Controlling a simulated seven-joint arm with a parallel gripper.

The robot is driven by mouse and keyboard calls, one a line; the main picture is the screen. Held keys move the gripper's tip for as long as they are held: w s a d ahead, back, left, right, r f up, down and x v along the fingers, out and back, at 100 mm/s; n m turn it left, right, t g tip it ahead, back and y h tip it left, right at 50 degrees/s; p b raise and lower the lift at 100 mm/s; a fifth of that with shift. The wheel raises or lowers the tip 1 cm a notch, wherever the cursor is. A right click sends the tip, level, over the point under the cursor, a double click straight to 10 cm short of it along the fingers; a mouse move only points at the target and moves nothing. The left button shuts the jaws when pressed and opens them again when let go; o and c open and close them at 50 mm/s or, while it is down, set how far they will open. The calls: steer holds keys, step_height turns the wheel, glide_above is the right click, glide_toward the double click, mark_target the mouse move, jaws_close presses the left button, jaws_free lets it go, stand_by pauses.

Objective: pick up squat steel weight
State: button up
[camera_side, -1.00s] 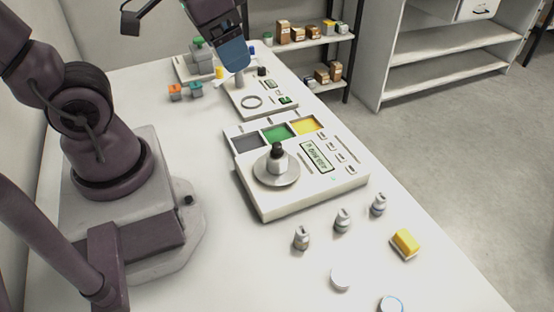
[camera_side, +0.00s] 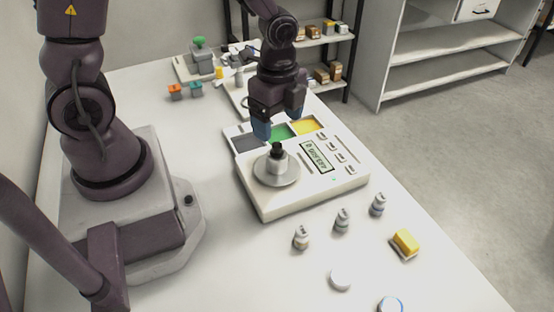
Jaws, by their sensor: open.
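A squat steel weight with a black knob (camera_side: 278,164) stands upright on the round pan (camera_side: 262,178) of the white scale (camera_side: 300,193). My gripper (camera_side: 279,124) is above and slightly behind it in the picture, pointing down with blue fingertips. Its jaws are open and empty, and a gap shows between them and the black knob. The gripper hides part of the scale's coloured trays.
A yellow block (camera_side: 405,241) and white discs (camera_side: 340,279) lie near the front. A second device (camera_side: 238,97) stands behind, partly hidden by my arm.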

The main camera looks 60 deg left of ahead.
mark_target(277, 153)
step_height(277, 153, down, 10)
steer(key=shift+a, duration=0.1)
stand_by(0.4)
steer(key=shift+c, duration=0.4)
steer(key=c, duration=1.1)
steer(key=shift+c, duration=0.7)
steer(key=shift+r, duration=0.15)
